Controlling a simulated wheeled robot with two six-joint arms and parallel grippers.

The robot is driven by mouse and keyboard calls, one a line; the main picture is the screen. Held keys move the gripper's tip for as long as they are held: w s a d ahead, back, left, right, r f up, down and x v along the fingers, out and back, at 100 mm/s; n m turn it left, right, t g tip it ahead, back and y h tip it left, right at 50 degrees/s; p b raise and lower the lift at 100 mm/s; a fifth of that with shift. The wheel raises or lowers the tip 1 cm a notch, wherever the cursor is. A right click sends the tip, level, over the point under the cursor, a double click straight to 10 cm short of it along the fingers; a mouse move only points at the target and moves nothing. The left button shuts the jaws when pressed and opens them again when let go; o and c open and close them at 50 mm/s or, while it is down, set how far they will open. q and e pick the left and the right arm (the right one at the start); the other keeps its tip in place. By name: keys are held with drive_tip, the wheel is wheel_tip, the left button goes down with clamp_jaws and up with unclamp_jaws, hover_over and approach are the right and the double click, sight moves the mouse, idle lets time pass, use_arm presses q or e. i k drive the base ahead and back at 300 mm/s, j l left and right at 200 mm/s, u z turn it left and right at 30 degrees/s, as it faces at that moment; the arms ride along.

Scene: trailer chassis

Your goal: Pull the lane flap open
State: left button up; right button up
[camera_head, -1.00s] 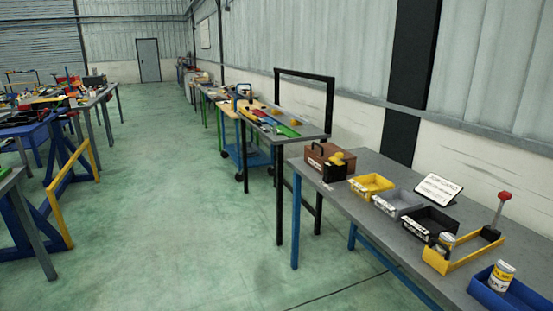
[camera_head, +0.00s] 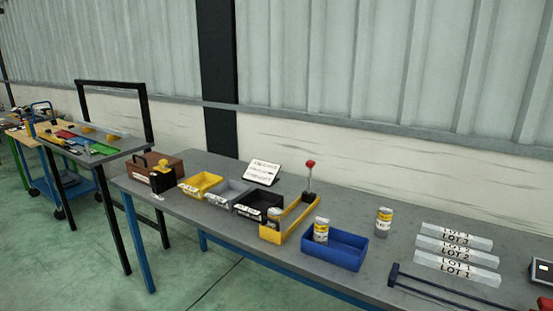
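On the grey workbench (camera_head: 190,208), a yellow low-walled frame (camera_head: 284,234) stands in the middle of the view. A grey upright lever with a red knob (camera_head: 310,164) rises at its far right end. A small can with a yellow and white label (camera_head: 274,217) is at the frame's left side. I cannot tell for sure which part is the lane flap; the yellow frame may be the lane. Neither of my grippers is in view.
Left of the frame are black (camera_head: 259,205), grey (camera_head: 228,193) and yellow bins (camera_head: 200,184) and a brown box (camera_head: 155,168). Right are a blue bin (camera_head: 334,247) with a can, another can (camera_head: 383,222), clear LOT blocks (camera_head: 456,257) and dark bars (camera_head: 440,288). A card (camera_head: 263,172) stands behind.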

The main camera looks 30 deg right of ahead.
sight(272, 235)
drive_tip(key=z, duration=1.25)
